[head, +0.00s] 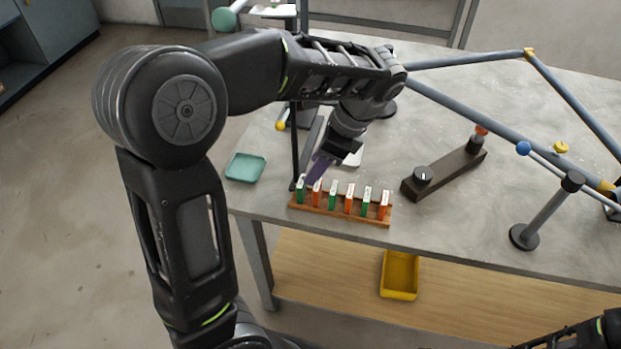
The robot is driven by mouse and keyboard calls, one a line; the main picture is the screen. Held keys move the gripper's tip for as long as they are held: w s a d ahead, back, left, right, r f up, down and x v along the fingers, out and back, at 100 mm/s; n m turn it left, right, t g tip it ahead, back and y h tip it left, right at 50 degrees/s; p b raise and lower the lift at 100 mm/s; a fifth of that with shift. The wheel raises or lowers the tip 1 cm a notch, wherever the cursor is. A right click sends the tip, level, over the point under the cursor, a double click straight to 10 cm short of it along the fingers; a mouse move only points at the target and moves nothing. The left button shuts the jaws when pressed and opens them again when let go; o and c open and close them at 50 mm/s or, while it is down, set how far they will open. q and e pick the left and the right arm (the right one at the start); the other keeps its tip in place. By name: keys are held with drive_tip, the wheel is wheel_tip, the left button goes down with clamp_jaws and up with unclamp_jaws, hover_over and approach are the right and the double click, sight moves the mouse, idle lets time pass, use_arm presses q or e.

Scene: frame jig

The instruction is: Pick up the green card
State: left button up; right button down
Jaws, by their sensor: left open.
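A brown wooden rack (345,215) stands near the table's front edge. It holds a row of upright cards, green and orange by turns. Green cards stand at the left end (300,192), third from the left (333,197) and fifth from the left (366,201). Orange cards stand between them and at the right end (383,206). My left gripper (325,170) is open, pointing down just above and behind the left part of the rack. A dark purple finger shows; the other is hard to make out. I see no card in it. My right gripper is out of view.
A teal tray (246,167) lies left of the rack. A dark bar with a knob (423,175) lies to its right. A yellow bin (399,275) sits on the lower shelf.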

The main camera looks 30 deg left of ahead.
sight(301, 181)
use_arm(q)
drive_tip(key=shift+s+r, duration=0.1)
drive_tip(key=shift+s, duration=0.2)
drive_tip(key=shift+a+f, duration=0.15)
drive_tip(key=shift+f, duration=0.35)
drive_tip(key=shift+x, duration=0.8)
drive_tip(key=shift+a, duration=0.1)
drive_tip(key=x, duration=0.5)
drive_tip(key=shift+w+a+p, duration=0.1)
drive_tip(key=shift+p, duration=0.3)
drive_tip(key=shift+c, duration=0.4)
drive_tip(key=c, duration=0.9)
